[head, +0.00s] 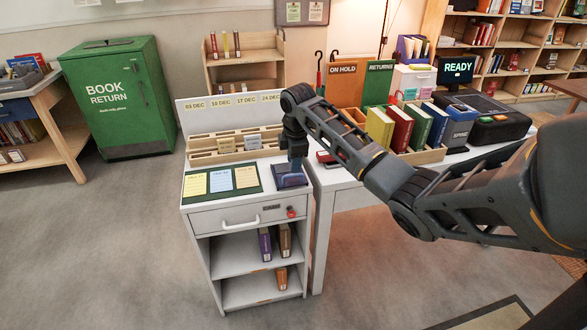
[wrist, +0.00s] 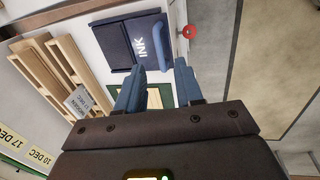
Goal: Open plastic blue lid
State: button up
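The ink pad (head: 290,177) is a small dark blue case on the right end of the white cart top, just below my gripper in the head view. In the wrist view its blue lid (wrist: 150,36) carries white INK lettering, beside a darker navy part (wrist: 114,45). I cannot tell whether the lid is fully shut. My gripper (wrist: 159,76) has its two blue fingers apart with nothing between them. The fingertips are near the pad's edge in the wrist view; contact cannot be made out. The arm hides part of the area behind the pad in the head view.
A green board with date cards (head: 222,180) lies left of the pad. Wooden card racks (head: 238,150) stand behind it. A red knob (head: 291,212) sits on the cart front, near the drawer handle (head: 240,223). A desk with books adjoins at right.

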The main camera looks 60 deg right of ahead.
jog(key=r, duration=0.3)
jog(key=shift+s+a+r, duration=0.2)
jog(key=shift+a, duration=0.1)
dwell(0.3)
